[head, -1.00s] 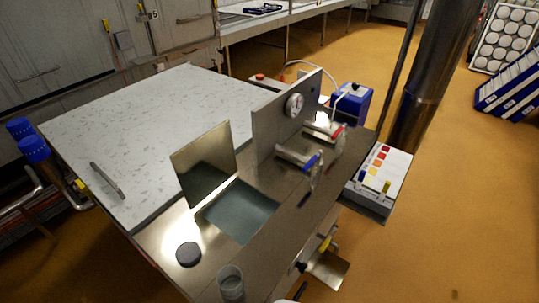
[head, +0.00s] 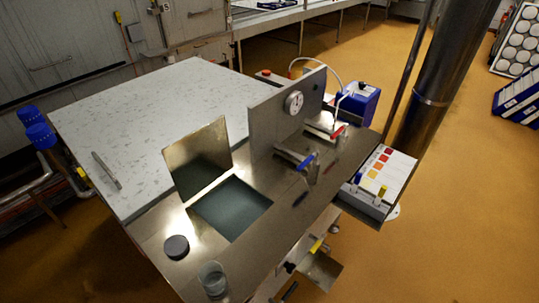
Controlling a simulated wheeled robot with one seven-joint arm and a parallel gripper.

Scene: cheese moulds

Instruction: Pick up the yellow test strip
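A small yellow upright piece, which looks like the yellow test strip (head: 381,191), stands at the front edge of a box with a colour chart (head: 391,165), on the right beyond the steel counter. A similar blue piece (head: 357,179) stands to its left, apart from it. The chart shows red, orange and yellow squares. The pieces are too small to tell how they are held. My gripper is not seen in the head view.
The steel counter (head: 265,235) has an open square hatch (head: 230,207), a dark round puck (head: 176,247) and a clear beaker (head: 213,278). A metal panel with a gauge (head: 293,102) stands upright behind. A thick steel column (head: 434,90) rises near the box.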

